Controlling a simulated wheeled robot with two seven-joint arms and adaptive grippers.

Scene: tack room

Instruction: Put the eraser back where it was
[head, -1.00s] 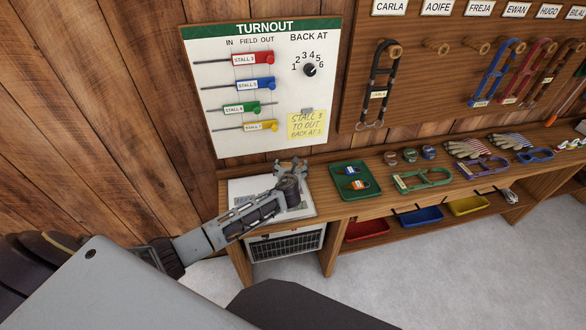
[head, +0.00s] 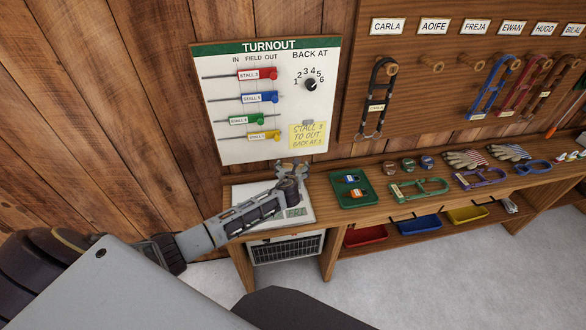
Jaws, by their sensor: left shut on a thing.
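My left gripper (head: 293,172) reaches in from the left over the left end of the bench. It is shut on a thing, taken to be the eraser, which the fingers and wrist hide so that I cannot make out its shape. Below and behind the gripper lies a pale panel (head: 300,213) with dark lettering, partly covered by my arm. I cannot tell whether the gripper touches it. The turnout board (head: 225,150) hangs on the wall behind, with coloured sliders, a dial (head: 310,85) and a yellow note (head: 307,136). My right gripper is not in view.
A green tray (head: 370,201) with small tagged items sits right of the gripper. Jars, gloves and halters (head: 418,188) lie farther right on the bench. Red (head: 365,236), blue (head: 420,224) and yellow (head: 468,214) bins stand below. Halters hang on a wall rack.

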